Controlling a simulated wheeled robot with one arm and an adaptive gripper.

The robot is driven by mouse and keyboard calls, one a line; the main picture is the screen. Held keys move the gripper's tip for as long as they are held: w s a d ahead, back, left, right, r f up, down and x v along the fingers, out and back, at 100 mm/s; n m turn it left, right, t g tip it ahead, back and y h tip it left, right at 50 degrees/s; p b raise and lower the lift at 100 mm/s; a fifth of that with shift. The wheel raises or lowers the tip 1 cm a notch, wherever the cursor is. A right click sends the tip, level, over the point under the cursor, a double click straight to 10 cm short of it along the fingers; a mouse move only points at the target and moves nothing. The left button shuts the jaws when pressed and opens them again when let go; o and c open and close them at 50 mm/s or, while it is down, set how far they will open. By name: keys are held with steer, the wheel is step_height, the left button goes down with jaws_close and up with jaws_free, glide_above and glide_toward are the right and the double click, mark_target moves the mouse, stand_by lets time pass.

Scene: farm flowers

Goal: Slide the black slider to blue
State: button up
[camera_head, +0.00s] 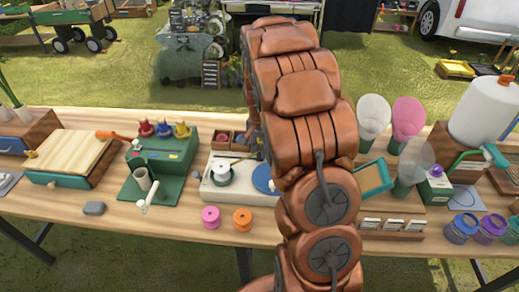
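I cannot make out a black slider for certain; it may be too small or hidden behind my arm. A green box (160,157) at left centre has red, blue and yellow tops (163,130) in a row, with small coloured marks on its face. A white board (236,193) carries a white-and-green spool (221,172) and a blue disc (265,180), partly covered by my arm. My copper-coloured arm rises through the middle of the view. My gripper is not visible.
A wooden table (110,210) spans the view. A pink spool (210,217) and an orange spool (242,219) lie at its front. A wooden-topped box (75,155) stands left. Cones (408,117), a white dispenser (486,112) and jars (462,228) stand right.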

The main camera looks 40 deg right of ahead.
mark_target(239, 158)
jaws_close()
steer(key=w+a+b, duration=0.1)
steer(key=w+a, duration=0.1)
steer(key=w+a+b, duration=0.1)
steer(key=w+a, duration=0.1)
steer(key=shift+w+a+f, duration=0.1)
steer(key=shift+a, duration=0.25)
steer(key=shift+w+a, duration=0.3)
steer(key=o, duration=0.6)
jaws_free()
